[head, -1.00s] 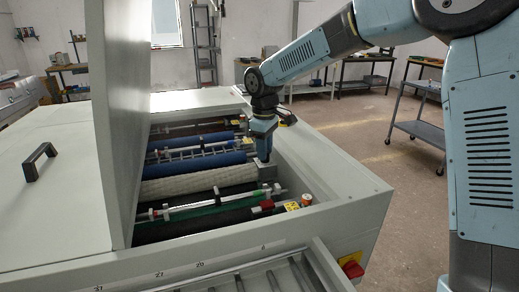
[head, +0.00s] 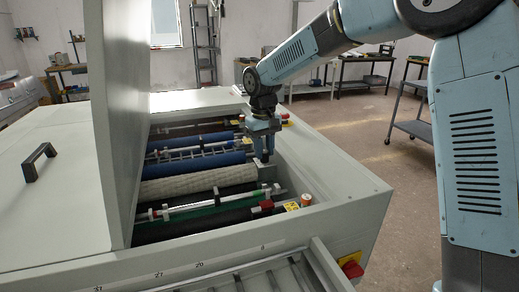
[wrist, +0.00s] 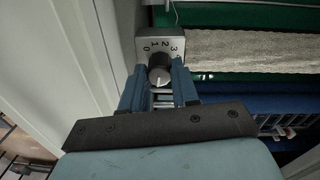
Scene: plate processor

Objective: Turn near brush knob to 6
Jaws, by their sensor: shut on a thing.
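The brush knob (wrist: 159,76) is a dark round knob on a grey dial plate (wrist: 146,48) marked 0, 1, 2, 3 in the wrist view. A pale pointer line shows on the knob. My gripper (wrist: 159,86) is shut on the knob, with a blue finger on each side. In the head view my gripper (head: 264,160) points straight down at a grey block (head: 266,188) on the right inner side of the machine. The knob itself is hidden there, and the dial's higher numbers are not clear in the wrist view.
Beside the gripper lie a white textured roller (head: 198,185), blue rollers (head: 205,165) and a green roller (head: 205,211). The raised lid (head: 112,110) stands left.

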